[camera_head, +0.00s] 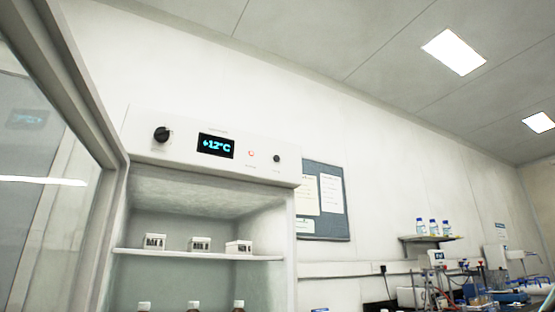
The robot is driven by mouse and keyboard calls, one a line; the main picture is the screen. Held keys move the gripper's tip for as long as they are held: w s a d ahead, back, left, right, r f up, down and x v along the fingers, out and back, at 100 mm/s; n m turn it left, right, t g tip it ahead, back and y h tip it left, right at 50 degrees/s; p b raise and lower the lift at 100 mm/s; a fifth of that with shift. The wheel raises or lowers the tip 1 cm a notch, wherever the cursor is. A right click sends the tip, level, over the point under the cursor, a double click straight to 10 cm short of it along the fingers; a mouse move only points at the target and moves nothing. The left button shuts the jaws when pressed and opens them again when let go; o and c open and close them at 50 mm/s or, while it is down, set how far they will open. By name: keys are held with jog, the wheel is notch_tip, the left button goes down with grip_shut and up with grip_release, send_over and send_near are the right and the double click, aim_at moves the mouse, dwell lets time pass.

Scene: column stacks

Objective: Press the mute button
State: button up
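A white lab fridge has a control panel (180,150) across its top. A small round black button (276,158) sits at the panel's right end, with a label under it too small to read; I cannot tell for sure that it is the mute button. To its left is a small red-ringed light (251,154). A dark display (216,146) reads about +12°C in blue. A larger black knob (161,134) is at the panel's left. My gripper is not in view.
The fridge's glass door (45,160) stands open at the left. A shelf (200,255) inside holds small white boxes, with bottle tops below. A notice board (325,200) hangs right of the fridge. A cluttered bench (480,295) is at the lower right.

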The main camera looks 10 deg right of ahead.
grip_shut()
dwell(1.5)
